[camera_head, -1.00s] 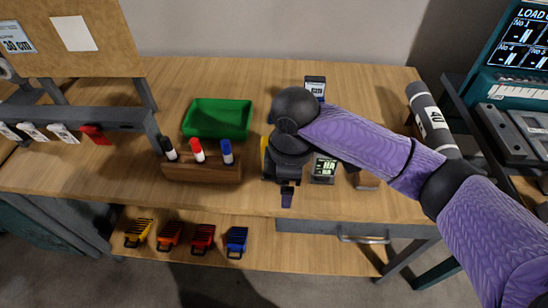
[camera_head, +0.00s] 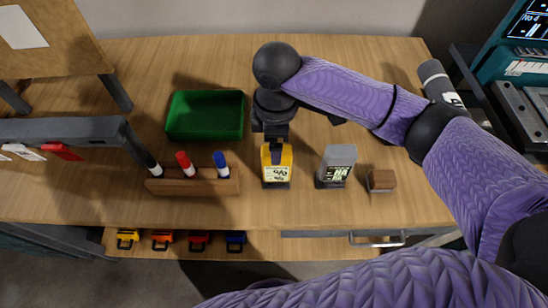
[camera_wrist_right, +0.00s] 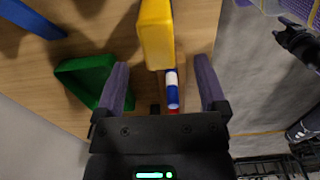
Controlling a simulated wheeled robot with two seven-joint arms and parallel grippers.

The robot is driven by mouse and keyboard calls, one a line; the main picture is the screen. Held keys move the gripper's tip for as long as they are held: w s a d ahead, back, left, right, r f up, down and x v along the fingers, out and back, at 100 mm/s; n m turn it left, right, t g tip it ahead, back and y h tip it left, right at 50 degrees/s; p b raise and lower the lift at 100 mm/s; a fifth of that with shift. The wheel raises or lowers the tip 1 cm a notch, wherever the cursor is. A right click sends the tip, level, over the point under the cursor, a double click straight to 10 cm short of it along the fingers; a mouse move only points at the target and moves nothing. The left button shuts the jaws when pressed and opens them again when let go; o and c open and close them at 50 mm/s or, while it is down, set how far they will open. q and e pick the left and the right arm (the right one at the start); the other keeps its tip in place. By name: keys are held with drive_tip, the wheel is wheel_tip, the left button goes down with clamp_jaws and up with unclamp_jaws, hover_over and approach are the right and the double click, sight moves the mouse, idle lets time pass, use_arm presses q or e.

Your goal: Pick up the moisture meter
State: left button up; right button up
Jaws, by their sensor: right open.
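A yellow hand-held device (camera_head: 277,172) with a pale display stands near the table's front, and a grey device (camera_head: 338,166) with a dark display stands to its right. I cannot read either well enough to tell which is the moisture meter. My right gripper (camera_head: 277,150) is over the yellow device, coming from behind it. In the wrist view, the fingers of my right gripper (camera_wrist_right: 162,75) are apart, with the yellow device (camera_wrist_right: 155,35) ahead between them; I see no clear contact. My left gripper is not in view.
A green tray (camera_head: 205,134) lies to the left. A wooden block (camera_head: 205,187) with black, red and blue markers stands in front of it. A small brown block (camera_head: 381,180) is right of the grey device. A grey roll (camera_head: 436,80) lies at the back right.

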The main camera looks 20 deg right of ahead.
sight(277, 168)
wheel_tip(277, 168, down, 8)
drive_tip(key=b, duration=0.2)
drive_tip(key=shift+d+r+b, duration=0.15)
drive_tip(key=shift+b, duration=0.25)
drive_tip(key=shift+r, duration=0.15)
drive_tip(key=shift+w, duration=0.1)
clamp_jaws()
